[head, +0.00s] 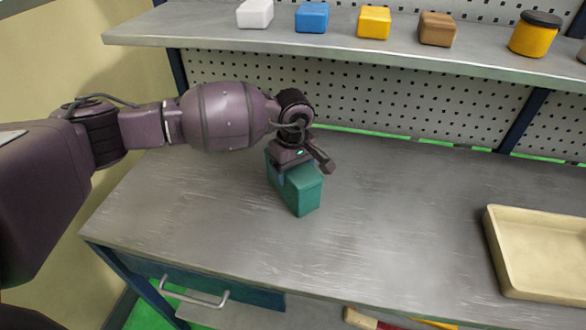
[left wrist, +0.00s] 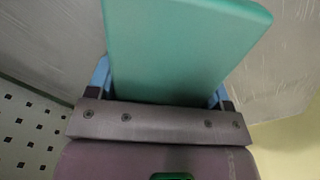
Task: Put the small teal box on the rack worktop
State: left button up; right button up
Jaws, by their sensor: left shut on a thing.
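The small teal box (head: 302,191) is at the left-middle of the grey rack worktop (head: 400,230). My left gripper (head: 290,172) is over its top and shut on it, with the arm coming in from the left. In the left wrist view the teal box (left wrist: 180,45) fills the space between the two blue fingers of the left gripper (left wrist: 162,90). The box looks upright and at or very near the worktop; I cannot tell whether its underside touches. My right gripper is not in view.
A shelf (head: 200,25) above holds white, blue, yellow and brown blocks and a yellow jar (head: 535,35) with a black lid. A beige tray (head: 495,250) stands at the right. A perforated panel (head: 420,100) closes the back. The middle of the worktop is clear.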

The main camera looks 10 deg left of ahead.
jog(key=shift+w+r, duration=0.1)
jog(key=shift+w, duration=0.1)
pick_arm(q)
jog(key=shift+f, duration=0.1)
jog(key=o, duration=1.1)
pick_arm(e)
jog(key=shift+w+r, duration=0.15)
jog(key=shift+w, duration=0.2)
pick_arm(q)
jog(key=shift+r, duration=0.4)
notch_tip(320, 180, up, 6)
jog(key=shift+f, duration=0.1)
jog(key=shift+r, duration=0.65)
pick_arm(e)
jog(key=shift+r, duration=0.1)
